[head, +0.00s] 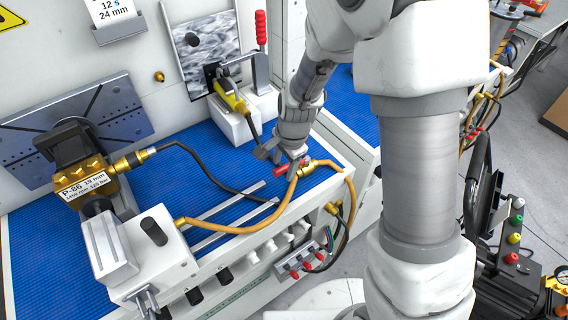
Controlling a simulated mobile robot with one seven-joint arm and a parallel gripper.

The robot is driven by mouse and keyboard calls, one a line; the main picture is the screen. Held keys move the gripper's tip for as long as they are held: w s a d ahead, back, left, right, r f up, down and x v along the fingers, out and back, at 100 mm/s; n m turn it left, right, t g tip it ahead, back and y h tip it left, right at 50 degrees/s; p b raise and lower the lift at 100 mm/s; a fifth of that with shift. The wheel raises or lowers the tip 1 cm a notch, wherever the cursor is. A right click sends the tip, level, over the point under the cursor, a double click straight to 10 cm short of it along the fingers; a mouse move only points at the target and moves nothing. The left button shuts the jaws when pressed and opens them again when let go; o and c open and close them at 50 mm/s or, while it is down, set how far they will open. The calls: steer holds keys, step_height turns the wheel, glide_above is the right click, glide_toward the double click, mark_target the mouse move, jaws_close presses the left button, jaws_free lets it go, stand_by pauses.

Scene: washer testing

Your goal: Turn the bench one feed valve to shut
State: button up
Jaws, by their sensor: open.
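The feed valve, a brass fitting (322,164) with a red lever (281,170), sits near the front right corner of the blue-topped bench. The lever points left from the valve body, roughly along the front edge. A tan hose joins the valve. My gripper (278,161) reaches down from my arm and is open right at the lever. One finger shows left of and behind the lever, and another part covers some of it. I cannot tell whether the fingers touch the lever or straddle it fully.
A yellow-handled tool (232,97) and a red-handled toggle clamp (261,35) stand behind my gripper. A brass pump unit (88,180) and white fixture (150,250) occupy the left. Hoses (235,230) cross the bench front. A black cart with coloured knobs (512,235) stands right.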

jaws_close()
stand_by(1.3)
